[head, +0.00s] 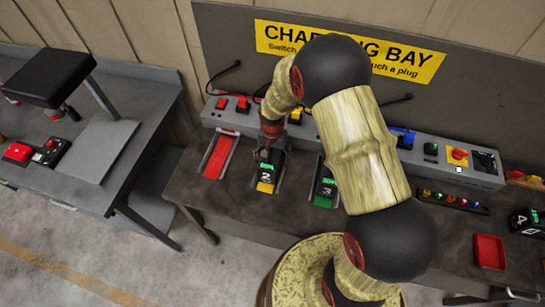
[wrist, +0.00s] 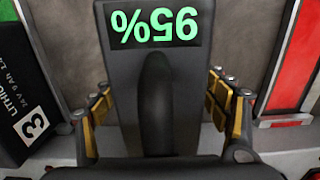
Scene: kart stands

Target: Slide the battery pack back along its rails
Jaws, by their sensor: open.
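The battery pack marked 2 (head: 266,176) is dark with a green readout and a yellow front part. It sits in its bay on the bench below the charger strip. In the wrist view the dark pack (wrist: 150,70) shows an upside-down green 95% readout and a raised rounded ridge. My gripper (head: 266,154) is at the pack's rear end. In the wrist view my gripper (wrist: 161,104) is open, with yellow-padded fingers either side of the ridge and visible gaps. I cannot tell whether the fingers touch the pack. Its rails are mostly hidden.
Battery pack 3 (head: 325,188) is in the bay to the right, partly behind my arm. An empty red bay (head: 218,157) lies to the left. The charger strip (head: 228,120) with coloured switches runs behind. A red tray (head: 489,251) stands at right.

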